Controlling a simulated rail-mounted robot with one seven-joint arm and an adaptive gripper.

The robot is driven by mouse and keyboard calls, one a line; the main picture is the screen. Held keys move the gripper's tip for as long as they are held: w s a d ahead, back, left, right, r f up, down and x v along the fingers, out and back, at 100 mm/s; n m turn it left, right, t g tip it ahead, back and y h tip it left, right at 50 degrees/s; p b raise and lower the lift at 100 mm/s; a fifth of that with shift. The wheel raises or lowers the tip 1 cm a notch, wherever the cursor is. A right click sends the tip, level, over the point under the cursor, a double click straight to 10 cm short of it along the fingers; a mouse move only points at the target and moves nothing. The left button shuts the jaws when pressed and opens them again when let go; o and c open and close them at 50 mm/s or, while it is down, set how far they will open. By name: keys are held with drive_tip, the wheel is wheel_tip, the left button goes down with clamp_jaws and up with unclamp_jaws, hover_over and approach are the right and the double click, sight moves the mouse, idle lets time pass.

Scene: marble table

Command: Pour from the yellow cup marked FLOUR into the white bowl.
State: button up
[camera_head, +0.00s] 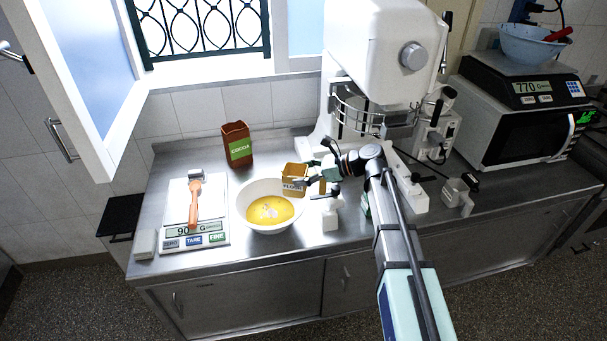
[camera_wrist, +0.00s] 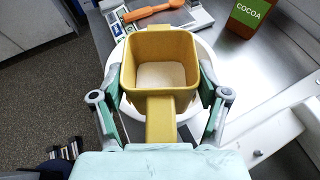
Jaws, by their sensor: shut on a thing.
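The yellow cup marked FLOUR (camera_head: 294,172) is held close to upright at the right rim of the white bowl (camera_head: 249,219). My gripper (camera_head: 318,180) is shut on it. In the wrist view the cup (camera_wrist: 159,97) sits between my two fingers (camera_wrist: 160,82), with its handle pointing back toward the wrist. A pale, off-white layer shows at the cup's bottom. The bowl's rim (camera_wrist: 207,57) shows behind and below the cup in that view. In the head view the bowl holds a yellow mass with whitish patches.
A brown COCOA container (camera_head: 237,146) stands behind. A large white mixer (camera_head: 385,60) stands behind right. Bare steel counter lies in front of the bowl.

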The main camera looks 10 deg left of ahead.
drive_tip(key=shift+r+p, duration=0.1)
drive_tip(key=shift+p, duration=0.2)
drive_tip(key=shift+f+h+p, duration=0.7)
drive_tip(key=shift+f+p, duration=0.05)
drive_tip(key=shift+f, duration=1.15)
drive_tip(key=shift+r+h, duration=0.15)
drive_tip(key=shift+h, duration=1.05)
drive_tip(key=shift+a+r+h, duration=0.1)
drive_tip(key=shift+h, duration=0.4)
drive_tip(key=shift+a+r+h, duration=0.1)
drive_tip(key=shift+a+h, duration=0.1)
drive_tip(key=shift+h, duration=0.7)
drive_tip(key=shift+a+h, duration=0.25)
drive_tip(key=shift+h, duration=0.65)
drive_tip(key=shift+a+h, duration=0.3)
drive_tip(key=shift+h, duration=0.4)
